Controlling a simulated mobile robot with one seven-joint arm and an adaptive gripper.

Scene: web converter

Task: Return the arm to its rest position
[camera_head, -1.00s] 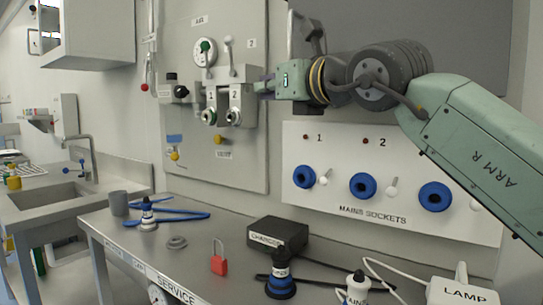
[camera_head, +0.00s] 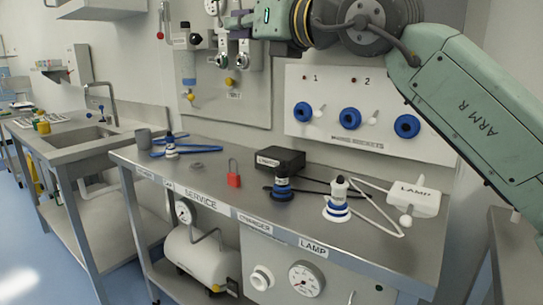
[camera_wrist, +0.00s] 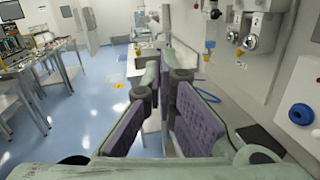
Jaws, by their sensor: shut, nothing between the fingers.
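My green arm (camera_head: 462,105) comes in from the right in the head view and reaches left across the wall, above the mains sockets panel. My gripper (camera_head: 232,20) is at the top of that view, in front of the valve panel, with its purple-padded fingers pointing left. In the wrist view my gripper (camera_wrist: 168,88) shows its two purple pads close together, shut and empty. Nothing is held. I cannot tell from the head view how far the fingertips stand from the valves.
The steel service bench (camera_head: 225,200) stands below the arm. It carries a black charger box (camera_head: 280,159), a red padlock (camera_head: 234,176), plugs and a white lamp box (camera_head: 413,198). The mains sockets panel (camera_head: 345,140) is on the wall. Blue floor (camera_wrist: 88,95) is open at left.

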